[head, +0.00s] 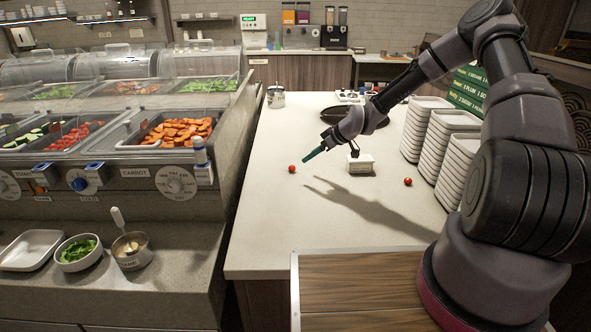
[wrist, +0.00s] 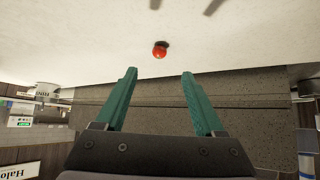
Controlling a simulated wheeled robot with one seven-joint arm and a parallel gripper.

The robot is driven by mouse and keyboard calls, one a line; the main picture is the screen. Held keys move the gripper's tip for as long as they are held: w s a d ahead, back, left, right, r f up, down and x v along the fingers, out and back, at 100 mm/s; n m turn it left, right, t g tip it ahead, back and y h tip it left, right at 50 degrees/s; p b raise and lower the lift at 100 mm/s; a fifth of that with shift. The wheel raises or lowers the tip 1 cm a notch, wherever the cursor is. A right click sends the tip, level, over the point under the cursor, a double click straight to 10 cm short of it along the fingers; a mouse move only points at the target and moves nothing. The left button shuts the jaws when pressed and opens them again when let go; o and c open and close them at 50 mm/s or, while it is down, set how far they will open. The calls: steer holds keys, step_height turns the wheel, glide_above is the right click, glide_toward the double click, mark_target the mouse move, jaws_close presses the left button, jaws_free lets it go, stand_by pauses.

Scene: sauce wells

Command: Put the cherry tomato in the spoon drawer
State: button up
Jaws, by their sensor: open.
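A red cherry tomato (head: 291,168) lies on the pale counter, just left of my gripper (head: 308,156). A second small red tomato (head: 407,181) lies further right, near the plate stacks. In the wrist view one red tomato (wrist: 160,51) lies beyond the gap between my green fingertips (wrist: 159,73), apart from both. My gripper is open and empty, above the counter. I cannot make out a drawer marked for spoons in either view.
White plate stacks (head: 425,130) line the counter's right side, and a dark round pan (head: 392,117) lies behind. A metal pot (head: 276,97) stands at back left. The counter's front left is clear.

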mark_target(294, 167)
steer(key=x, duration=1)
steer(key=shift+w+f, duration=0.1)
jaws_close()
